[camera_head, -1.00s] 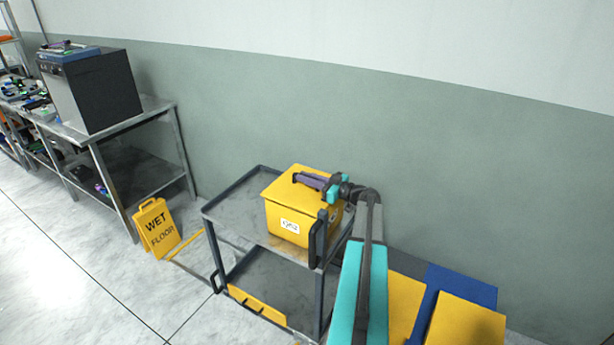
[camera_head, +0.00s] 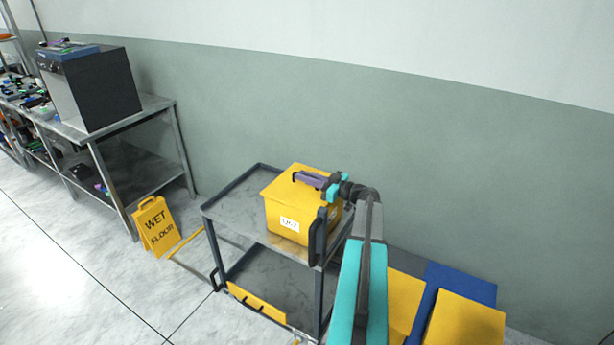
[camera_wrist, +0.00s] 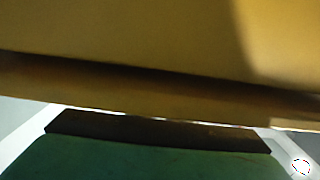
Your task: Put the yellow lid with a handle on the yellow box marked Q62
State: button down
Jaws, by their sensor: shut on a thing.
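The yellow box (camera_head: 274,218) stands on the top shelf of a grey cart, its white label (camera_head: 290,224) facing me; the label is too small to read surely. The yellow lid (camera_head: 284,187) lies over the box top and looks about level. I cannot tell whether it is fully seated. My gripper (camera_head: 308,180) reaches in from the right above the lid and is shut on the lid's handle, which is mostly hidden by the fingers. In the wrist view, yellow surface (camera_wrist: 130,35) fills the upper part, with a dark band below it.
A wet floor sign (camera_head: 155,228) stands left. Yellow and blue panels (camera_head: 465,320) lie right. The wall is close behind.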

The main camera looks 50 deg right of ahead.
jog(key=shift+f, duration=0.15)
jog(key=c, duration=1.7)
grip_release()
jog(key=shift+s, duration=0.1)
jog(key=b+v, duration=0.3)
jog(key=v, duration=1)
jog(key=shift+s+b, duration=0.35)
jog(key=shift+s+f, duration=0.1)
